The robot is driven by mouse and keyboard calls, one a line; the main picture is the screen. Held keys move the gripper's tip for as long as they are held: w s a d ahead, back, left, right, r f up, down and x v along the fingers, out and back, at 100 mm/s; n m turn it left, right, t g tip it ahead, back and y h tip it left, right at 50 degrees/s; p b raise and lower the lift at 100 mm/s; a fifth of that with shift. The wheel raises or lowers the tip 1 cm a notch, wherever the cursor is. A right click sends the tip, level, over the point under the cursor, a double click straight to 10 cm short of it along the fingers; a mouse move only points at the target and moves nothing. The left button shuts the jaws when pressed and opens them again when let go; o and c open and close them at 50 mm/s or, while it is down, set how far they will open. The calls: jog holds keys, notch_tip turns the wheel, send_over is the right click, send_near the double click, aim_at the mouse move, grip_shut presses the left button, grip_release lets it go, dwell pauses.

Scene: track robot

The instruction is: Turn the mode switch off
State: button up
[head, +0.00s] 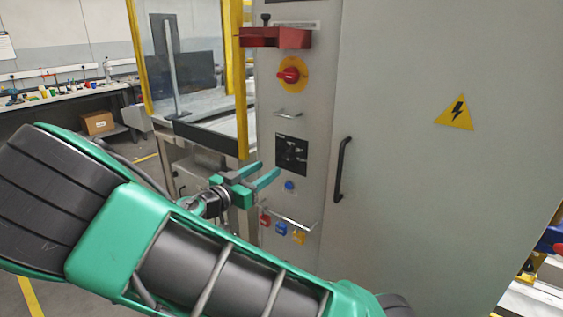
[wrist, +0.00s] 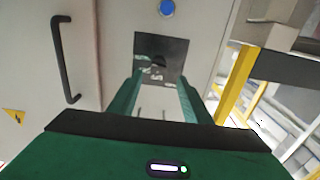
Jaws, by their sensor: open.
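The mode switch appears to be the black square plate (head: 285,145) with a dark knob and pale markings on the grey cabinet's narrow panel. It also shows in the wrist view (wrist: 145,42), where the scene is upside down and the knob lies between the fingers' lines. Its markings are too small to read, so I cannot tell its setting. My gripper (head: 268,174) is open and empty, with green fingers pointing at the panel, just left of and below the plate in the head view. In the wrist view my gripper (wrist: 160,84) shows the fingertips overlapping the plate's lower corners; contact is unclear.
A blue button (head: 290,186) sits below the plate, with a rail holding colored padlocks (head: 281,229) lower down. A red rotary switch (head: 289,75) on yellow and a small handle (head: 288,114) are above. A black door handle (head: 342,168) stands right. A yellow-framed enclosure (head: 240,80) borders the left.

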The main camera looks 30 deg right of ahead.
aim_at(285, 158)
jog(key=x, duration=0.9)
jog(key=shift+d+f, duration=0.1)
jog(key=shift+d, duration=0.25)
jog(key=shift+c, duration=0.2)
jog(key=c, duration=0.9)
jog(key=shift+d, duration=0.1)
jog(key=shift+w, duration=0.1)
